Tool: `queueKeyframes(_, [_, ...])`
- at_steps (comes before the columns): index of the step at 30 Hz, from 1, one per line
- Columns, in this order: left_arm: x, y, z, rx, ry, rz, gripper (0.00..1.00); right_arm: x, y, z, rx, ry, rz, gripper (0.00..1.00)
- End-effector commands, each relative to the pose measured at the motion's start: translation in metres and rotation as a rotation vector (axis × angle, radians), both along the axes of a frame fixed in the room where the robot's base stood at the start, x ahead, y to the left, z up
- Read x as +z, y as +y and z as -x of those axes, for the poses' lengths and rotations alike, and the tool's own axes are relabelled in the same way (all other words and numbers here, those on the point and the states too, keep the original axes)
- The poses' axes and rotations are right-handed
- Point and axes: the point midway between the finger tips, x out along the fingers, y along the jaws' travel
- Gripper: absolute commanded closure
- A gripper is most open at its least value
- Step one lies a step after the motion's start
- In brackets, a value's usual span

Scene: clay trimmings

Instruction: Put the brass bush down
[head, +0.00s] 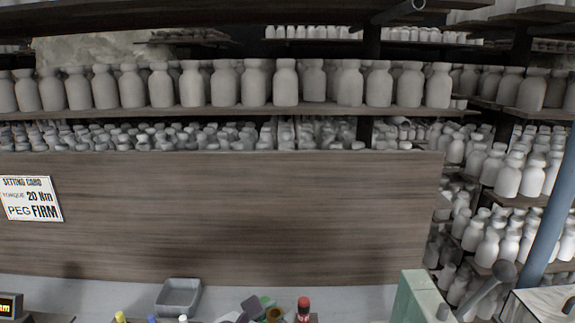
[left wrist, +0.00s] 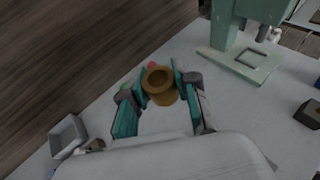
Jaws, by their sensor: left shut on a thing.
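The brass bush (left wrist: 160,85) is a short golden-brown cylinder with an open, flanged top. It sits between the teal fingers of my left gripper (left wrist: 160,88) in the left wrist view, with its hole facing the camera. The gripper is shut on it. In the head view the bush (head: 274,314) and my left gripper (head: 262,309) show only at the bottom edge, partly cut off. Whether the bush touches anything below it cannot be told. My right gripper is in neither view.
A grey tray (head: 178,297) stands at the left on the pale bench. A pale green press (left wrist: 230,45) stands further right. A wooden panel (head: 220,215) with a setting card (head: 31,199) rises behind.

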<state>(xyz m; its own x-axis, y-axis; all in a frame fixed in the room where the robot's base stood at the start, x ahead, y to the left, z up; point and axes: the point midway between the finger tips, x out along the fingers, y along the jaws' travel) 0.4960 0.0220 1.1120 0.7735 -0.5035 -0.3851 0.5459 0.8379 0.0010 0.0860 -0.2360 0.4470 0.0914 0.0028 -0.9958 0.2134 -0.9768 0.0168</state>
Motion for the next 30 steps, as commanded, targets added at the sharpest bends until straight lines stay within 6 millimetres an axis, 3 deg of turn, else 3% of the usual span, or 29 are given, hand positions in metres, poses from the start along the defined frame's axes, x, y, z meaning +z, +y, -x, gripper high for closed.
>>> queueKeyframes(10, [-0.019,0.079,0.003,0.320,0.009,0.005,1.00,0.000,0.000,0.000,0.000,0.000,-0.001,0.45])
queueKeyframes(18, [-0.046,0.143,0.023,0.511,0.004,-0.001,1.00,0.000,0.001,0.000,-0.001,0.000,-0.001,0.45])
queueKeyframes(24, [-0.055,0.165,0.034,0.568,-0.001,0.001,1.00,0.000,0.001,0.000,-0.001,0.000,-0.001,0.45])
queueKeyframes(30, [-0.057,0.169,0.036,0.579,-0.004,0.001,1.00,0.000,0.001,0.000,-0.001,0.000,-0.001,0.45])
